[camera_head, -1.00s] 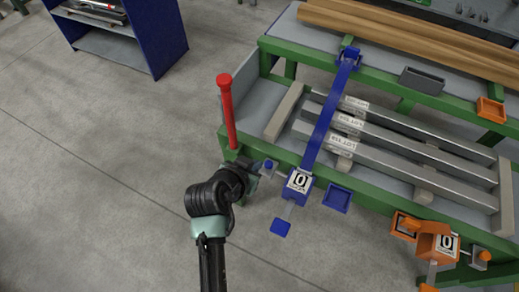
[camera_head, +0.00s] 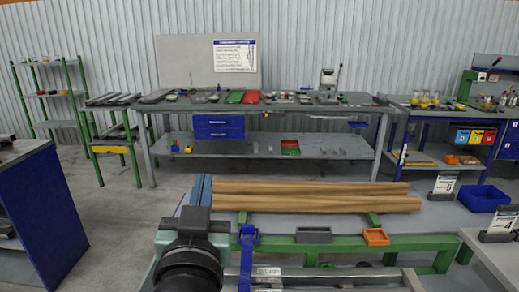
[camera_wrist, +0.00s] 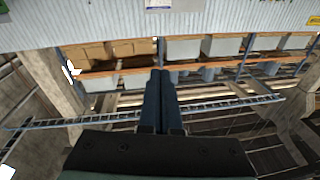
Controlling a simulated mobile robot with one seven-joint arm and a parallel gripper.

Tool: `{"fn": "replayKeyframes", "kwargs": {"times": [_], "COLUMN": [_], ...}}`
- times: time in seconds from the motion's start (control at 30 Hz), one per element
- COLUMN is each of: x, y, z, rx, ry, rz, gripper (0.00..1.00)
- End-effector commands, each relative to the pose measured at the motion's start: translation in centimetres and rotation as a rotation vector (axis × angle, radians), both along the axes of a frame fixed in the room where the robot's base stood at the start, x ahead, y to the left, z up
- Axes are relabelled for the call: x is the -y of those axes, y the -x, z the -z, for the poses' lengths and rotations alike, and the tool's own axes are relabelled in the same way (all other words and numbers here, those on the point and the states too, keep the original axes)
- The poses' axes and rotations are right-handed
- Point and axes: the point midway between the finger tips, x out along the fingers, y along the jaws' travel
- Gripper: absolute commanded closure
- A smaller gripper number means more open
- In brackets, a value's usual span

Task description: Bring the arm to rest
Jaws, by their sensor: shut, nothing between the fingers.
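My gripper shows in the head view (camera_head: 202,189) at the lower left of centre, fingers pointing up, with my black and pale green arm links below it. In the wrist view my gripper (camera_wrist: 161,74) has its two dark blue fingers side by side, shut, with nothing between them. It is clear of the runout table (camera_head: 420,243) in the picture and touches nothing that I can see. Part of the table is hidden behind my arm.
Brown beams (camera_head: 320,203) lie along the table behind my arm, with a grey tray (camera_head: 313,235) and an orange tray (camera_head: 376,237) in front. A long workbench (camera_head: 270,108) stands beyond. A blue cabinet (camera_head: 45,215) is at left. Floor between them is open.

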Motion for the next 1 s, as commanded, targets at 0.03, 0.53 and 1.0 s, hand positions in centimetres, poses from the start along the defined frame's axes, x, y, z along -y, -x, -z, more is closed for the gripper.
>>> {"fn": "replayKeyframes", "kwargs": {"times": [0.03, 0.53, 1.0], "x": [1.2, 8.1, 8.3], "y": [0.8, 13.7, 14.3], "z": [-4.5, -27.8, -28.3], "rx": [0.083, 0.683, 0.705], "ry": [0.001, 0.083, 0.088], "rz": [0.011, 0.129, 0.134], "gripper": [1.0, 1.0, 1.0]}}
